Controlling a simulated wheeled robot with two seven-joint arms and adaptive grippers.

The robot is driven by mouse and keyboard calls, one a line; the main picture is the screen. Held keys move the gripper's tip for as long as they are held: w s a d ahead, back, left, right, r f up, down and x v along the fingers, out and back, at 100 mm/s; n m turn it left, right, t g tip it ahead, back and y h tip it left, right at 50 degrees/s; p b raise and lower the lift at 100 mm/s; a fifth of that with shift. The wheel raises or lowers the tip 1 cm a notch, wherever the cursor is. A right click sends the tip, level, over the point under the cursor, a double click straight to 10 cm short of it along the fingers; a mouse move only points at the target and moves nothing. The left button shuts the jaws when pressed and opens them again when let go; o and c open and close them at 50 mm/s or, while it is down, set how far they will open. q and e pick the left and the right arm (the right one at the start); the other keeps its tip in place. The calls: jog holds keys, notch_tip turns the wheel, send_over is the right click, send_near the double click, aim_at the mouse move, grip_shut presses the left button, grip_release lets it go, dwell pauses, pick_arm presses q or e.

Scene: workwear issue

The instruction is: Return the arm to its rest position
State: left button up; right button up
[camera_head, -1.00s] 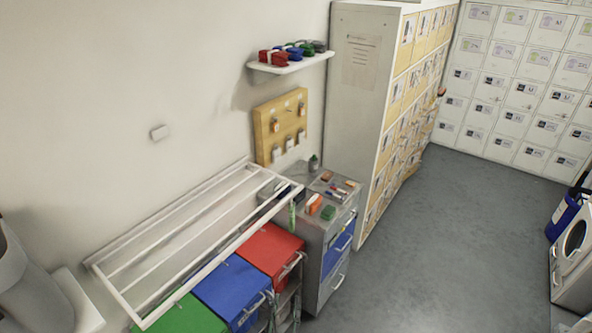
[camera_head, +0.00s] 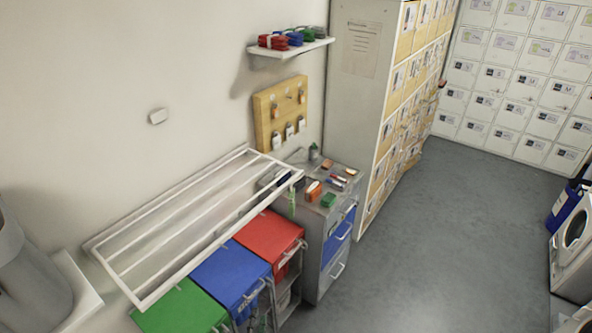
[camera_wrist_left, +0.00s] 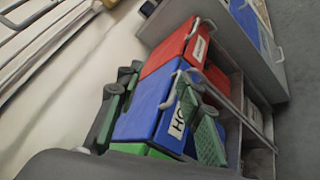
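My left gripper (camera_wrist_left: 160,95) shows in the left wrist view, with its two green-padded fingers spread apart. No object is held between them. Behind the fingers are the blue bin (camera_wrist_left: 148,107) and the red bin (camera_wrist_left: 170,50), and a bit of the green bin (camera_wrist_left: 140,149) shows below. I cannot tell how far the fingers are from the bins. I cannot make out either gripper in the head view. A grey rounded form at its lower left is probably my own arm.
A white rail rack (camera_head: 125,288) on the wall overhangs the green, blue and red bins. A grey drawer cabinet (camera_head: 312,245) with small items on top stands beside them. Tall lockers (camera_head: 355,105) are beyond. The grey floor (camera_head: 440,240) is clear; a washer (camera_head: 575,245) stands right.

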pick_arm(q)
jog(key=s+a+f+m+g+b, duration=0.1)
jog(key=s+a+f+m+g, duration=0.3)
jog(key=f, duration=0.7)
jog(key=s+a+f+m+g+h+b, duration=0.1)
jog(key=s+a+f+m, duration=0.2)
jog(key=s+f+m, duration=0.6)
jog(key=s+a+f+m+g+b, duration=0.1)
jog(key=s+a+f+g+b, duration=0.15)
jog(key=f, duration=1.05)
jog(key=s+a+f+m+g, duration=0.3)
jog(key=s+f, duration=0.3)
jog(key=s, duration=0.5)
jog(key=s+a+f+m+g+y+b, duration=0.1)
jog(key=s+a+f+m+g, duration=0.2)
jog(key=s, duration=0.9)
jog(key=s+a+f+m+g+y+b, duration=0.1)
jog(key=s+a+f+m+g, duration=0.2)
jog(key=s+f, duration=0.6)
jog(key=shift+s+a+f+m, duration=0.4)
jog(key=shift+s+a+m, duration=0.2)
jog(key=shift+s+a, duration=0.6)
jog(key=shift+c, duration=0.7)
